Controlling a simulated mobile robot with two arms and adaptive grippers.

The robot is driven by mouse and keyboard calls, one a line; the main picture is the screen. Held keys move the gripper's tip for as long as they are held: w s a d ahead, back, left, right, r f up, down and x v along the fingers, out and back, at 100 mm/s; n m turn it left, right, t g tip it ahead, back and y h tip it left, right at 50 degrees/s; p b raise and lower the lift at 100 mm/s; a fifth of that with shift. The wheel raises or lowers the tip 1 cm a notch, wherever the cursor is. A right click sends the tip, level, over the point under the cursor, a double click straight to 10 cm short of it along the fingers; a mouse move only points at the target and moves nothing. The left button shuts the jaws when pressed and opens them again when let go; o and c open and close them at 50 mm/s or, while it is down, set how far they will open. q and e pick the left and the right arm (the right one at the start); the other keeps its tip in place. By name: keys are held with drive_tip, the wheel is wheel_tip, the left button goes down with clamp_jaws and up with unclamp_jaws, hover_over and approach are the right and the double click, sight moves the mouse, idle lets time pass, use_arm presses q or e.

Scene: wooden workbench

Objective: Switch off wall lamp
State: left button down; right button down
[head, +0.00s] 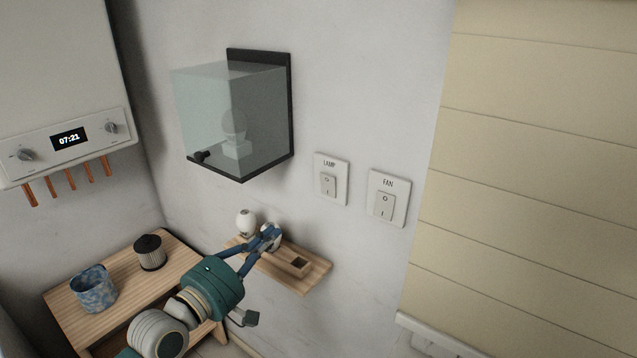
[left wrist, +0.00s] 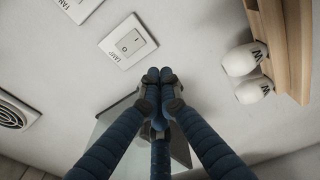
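The wall lamp (head: 232,168) is a glass box on a black back plate, with a bulb inside that shows no clear glow. The white switch plate marked LAMP (head: 332,194) is on the wall to its lower right, with a rocker marked O above and I below; the switch also shows in the left wrist view (left wrist: 128,42). My left gripper (head: 268,238) is below and left of the switch, apart from it. Its fingertips are together in the left wrist view (left wrist: 159,75), with nothing seen between them. My right gripper is not in view.
A similar FAN switch (head: 388,198) is just right of the LAMP switch. A wooden shelf (head: 312,278) is below, behind my gripper, with white bulbs (left wrist: 240,60) by it. Wall around the switches is clear.

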sight(326, 177)
use_arm(q)
wheel_tip(326, 177, up, 6)
drive_tip(key=s+d+h, duration=0.1)
drive_tip(key=s+d, duration=0.1)
drive_tip(key=shift+s+h, duration=0.15)
drive_tip(key=shift+h, duration=0.15)
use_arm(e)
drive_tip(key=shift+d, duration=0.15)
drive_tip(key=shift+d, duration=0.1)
